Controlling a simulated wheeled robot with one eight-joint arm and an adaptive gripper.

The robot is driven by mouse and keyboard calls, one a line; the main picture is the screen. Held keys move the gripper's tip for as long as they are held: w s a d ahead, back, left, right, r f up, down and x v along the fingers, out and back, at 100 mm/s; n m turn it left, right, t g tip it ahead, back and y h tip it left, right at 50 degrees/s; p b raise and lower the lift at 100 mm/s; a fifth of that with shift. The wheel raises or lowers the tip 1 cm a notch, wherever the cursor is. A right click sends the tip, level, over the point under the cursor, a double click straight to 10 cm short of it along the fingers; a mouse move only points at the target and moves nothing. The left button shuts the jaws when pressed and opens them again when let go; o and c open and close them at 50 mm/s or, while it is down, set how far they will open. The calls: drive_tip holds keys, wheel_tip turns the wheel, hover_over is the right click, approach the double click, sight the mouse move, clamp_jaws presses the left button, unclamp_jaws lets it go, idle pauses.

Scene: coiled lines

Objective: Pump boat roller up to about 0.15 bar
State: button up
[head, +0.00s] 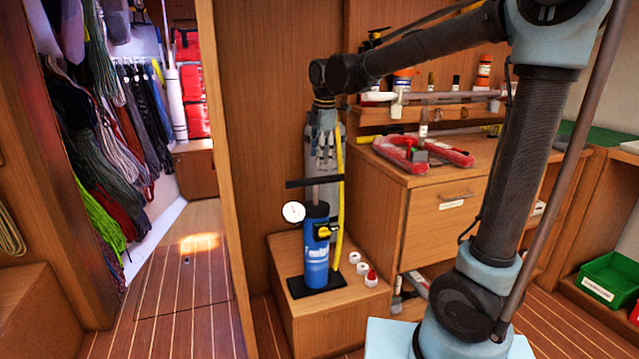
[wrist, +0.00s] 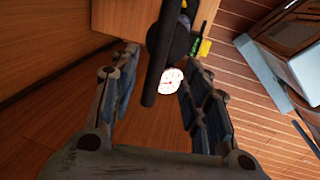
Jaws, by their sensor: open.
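A blue hand pump (head: 316,250) stands upright on a black foot plate on the low wooden box. Its black T-handle (head: 300,184) sits above the barrel on a short length of visible rod. A round white gauge (head: 293,212) sticks out to the left; it also shows in the wrist view (wrist: 171,81), its reading too small to tell. A yellow hose (head: 339,200) rises on the right side. A grey upright cylinder (head: 338,150), possibly the boat roller, stands behind. My gripper (head: 325,155) points down, open and empty above the handle. In the wrist view the handle (wrist: 160,60) lies between the fingers.
White caps (head: 362,268) and a red-topped one (head: 371,279) sit on the box right of the pump. A drawer cabinet (head: 430,220) with red-handled items on top stands close on the right. Coiled lines (head: 100,130) hang at left; the floor there is open.

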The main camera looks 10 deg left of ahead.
sight(319, 181)
drive_tip(key=f, duration=0.3)
drive_tip(key=w+f, duration=0.1)
drive_tip(key=f, duration=0.3)
drive_tip(key=a+f, duration=0.1)
drive_tip(key=f, duration=0.2)
drive_tip(key=shift+w+f, duration=0.3)
drive_tip(key=shift+w, duration=0.1)
clamp_jaws()
